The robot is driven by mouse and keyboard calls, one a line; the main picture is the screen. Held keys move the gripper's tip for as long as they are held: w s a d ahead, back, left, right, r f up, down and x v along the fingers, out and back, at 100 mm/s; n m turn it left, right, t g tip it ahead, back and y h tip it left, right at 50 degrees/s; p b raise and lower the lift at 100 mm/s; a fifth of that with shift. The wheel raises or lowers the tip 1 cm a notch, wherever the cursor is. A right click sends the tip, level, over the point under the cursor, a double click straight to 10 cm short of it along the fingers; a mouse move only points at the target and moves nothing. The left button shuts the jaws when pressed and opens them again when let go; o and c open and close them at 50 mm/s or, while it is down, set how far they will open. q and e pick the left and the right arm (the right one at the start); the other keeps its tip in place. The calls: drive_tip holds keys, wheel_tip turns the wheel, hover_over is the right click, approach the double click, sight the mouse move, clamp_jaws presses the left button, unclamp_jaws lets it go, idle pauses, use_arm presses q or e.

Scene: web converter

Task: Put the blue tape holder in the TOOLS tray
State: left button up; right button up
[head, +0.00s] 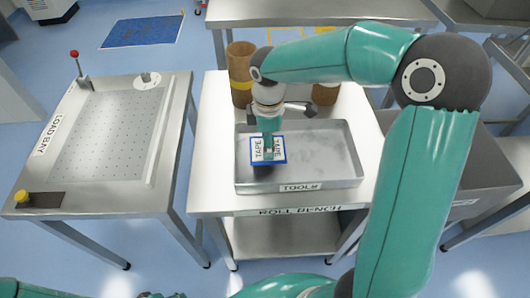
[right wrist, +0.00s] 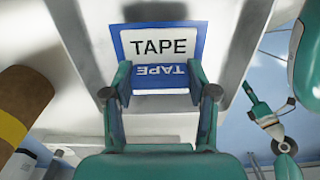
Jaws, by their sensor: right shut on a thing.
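The blue tape holder (head: 282,158) has a white face marked TAPE. It is over the left part of the grey metal TOOLS tray (head: 330,186) on the roll bench, with a dark shadow below it. I cannot tell whether it touches the tray floor. My right gripper (head: 268,146) comes from above and is shut on it. In the right wrist view the holder (right wrist: 162,45) sits between both fingers, with a second TAPE label on its nearer side. My left gripper (right wrist: 262,112) shows small at the right of that view, and its fingers are unclear.
Brown rolls (head: 239,68) stand behind the tray, one partly hidden by my right arm. The load bay table (head: 120,125), with a red-knobbed lever (head: 76,60) and yellow button (head: 22,197), stands at left. A grey bin (head: 470,165) is at right. The tray's right half is empty.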

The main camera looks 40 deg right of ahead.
drive_tip(key=shift+f, duration=2)
drive_tip(key=shift+f, duration=0.15)
drive_tip(key=o, duration=1.1)
drive_tip(key=shift+r, duration=0.7)
wheel_tip(320, 180, up, 11)
drive_tip(key=shift+p, duration=0.4)
